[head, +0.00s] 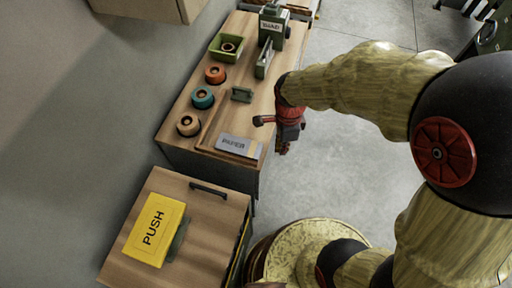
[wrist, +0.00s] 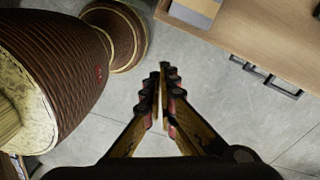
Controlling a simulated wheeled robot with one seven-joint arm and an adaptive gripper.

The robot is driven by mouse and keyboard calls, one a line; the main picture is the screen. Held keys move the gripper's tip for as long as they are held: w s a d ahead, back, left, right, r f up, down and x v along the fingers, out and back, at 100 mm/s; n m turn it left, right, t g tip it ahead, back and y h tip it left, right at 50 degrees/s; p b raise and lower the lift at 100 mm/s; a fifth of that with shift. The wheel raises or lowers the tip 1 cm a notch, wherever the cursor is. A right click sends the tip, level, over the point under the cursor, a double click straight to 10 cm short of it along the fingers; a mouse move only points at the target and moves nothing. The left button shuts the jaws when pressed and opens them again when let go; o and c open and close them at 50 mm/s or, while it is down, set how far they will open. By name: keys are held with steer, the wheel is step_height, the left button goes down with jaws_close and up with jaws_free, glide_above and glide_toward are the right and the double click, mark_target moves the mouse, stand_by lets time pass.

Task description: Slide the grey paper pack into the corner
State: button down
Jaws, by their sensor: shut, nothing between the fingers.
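The grey paper pack (head: 237,146), marked PAPER, lies flat on a brown wooden board (head: 213,131) near the front end of the wooden counter (head: 186,106). Its label faces up. My gripper (head: 283,148) is just to the right of the counter's long edge, beside the pack and apart from it in the picture. In the wrist view my gripper (wrist: 160,72) is shut and empty, with the grey floor behind its fingertips.
An orange roll (head: 215,75), a teal roll (head: 203,97) and a tan roll (head: 188,124) stand along the counter's left side. A small green holder (head: 242,94) and a green stamping device (head: 272,25) stand farther back. A yellow PUSH block (head: 156,230) sits on the nearer cabinet.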

mark_target(251, 149)
steer(key=w+a+f+m+b, duration=0.2)
steer(key=a+f+m+b, duration=0.1)
steer(key=f, duration=0.6)
steer(key=shift+w+a+f+m, duration=0.3)
steer(key=shift+a+m, duration=0.35)
steer(key=shift+m, duration=0.25)
steer(key=a, duration=0.2)
steer(key=w+a, duration=0.1)
steer(key=a, duration=0.1)
steer(key=w+a+p, duration=0.1)
steer(key=a, duration=0.1)
steer(key=shift+w+a, duration=0.1)
steer(key=shift+a, duration=0.05)
